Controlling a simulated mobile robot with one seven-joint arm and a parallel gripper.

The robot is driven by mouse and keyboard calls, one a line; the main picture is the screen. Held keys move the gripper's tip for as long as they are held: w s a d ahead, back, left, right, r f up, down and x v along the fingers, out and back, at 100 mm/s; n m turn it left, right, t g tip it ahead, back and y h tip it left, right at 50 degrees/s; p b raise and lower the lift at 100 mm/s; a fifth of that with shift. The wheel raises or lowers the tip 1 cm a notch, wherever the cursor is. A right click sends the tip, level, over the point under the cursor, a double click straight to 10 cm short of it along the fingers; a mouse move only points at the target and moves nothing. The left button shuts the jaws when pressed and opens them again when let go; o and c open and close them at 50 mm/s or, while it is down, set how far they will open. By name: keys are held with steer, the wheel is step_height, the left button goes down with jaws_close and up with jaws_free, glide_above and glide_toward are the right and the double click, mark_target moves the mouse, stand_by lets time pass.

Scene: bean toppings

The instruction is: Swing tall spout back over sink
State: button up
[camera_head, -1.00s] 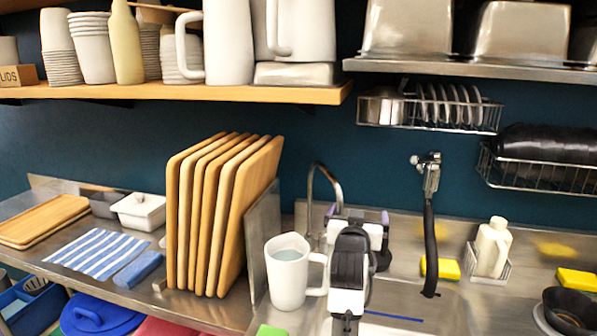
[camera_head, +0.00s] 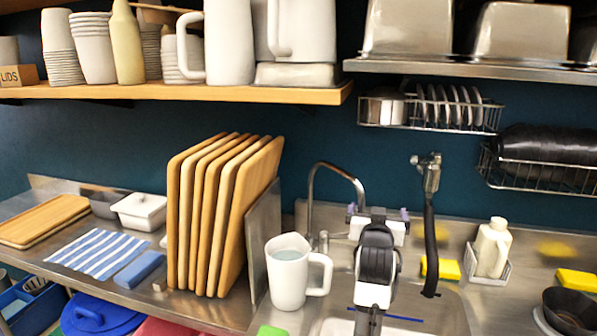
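The tall spout (camera_head: 312,195) is a chrome gooseneck standing at the back of the counter. It arches to the right, and its tip is near the left side of my gripper, toward the sink (camera_head: 440,318). My gripper (camera_head: 377,214) is seen from behind, over the back part of the sink. Its two purple-tipped fingers look spread wide apart, the left one close to the spout's end. My arm and gripper body hide whether they touch.
A white mug (camera_head: 288,282) of liquid stands left of my arm. A black-hosed sprayer (camera_head: 429,220) rises to the right. A yellow sponge (camera_head: 445,268) and white bottle (camera_head: 491,248) stand behind the sink. Cutting boards (camera_head: 215,215) stand upright at left.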

steer(key=shift+d, duration=0.2)
steer(key=d+v, duration=0.1)
steer(key=v, duration=0.6)
steer(key=shift+s, duration=0.45)
stand_by(0.4)
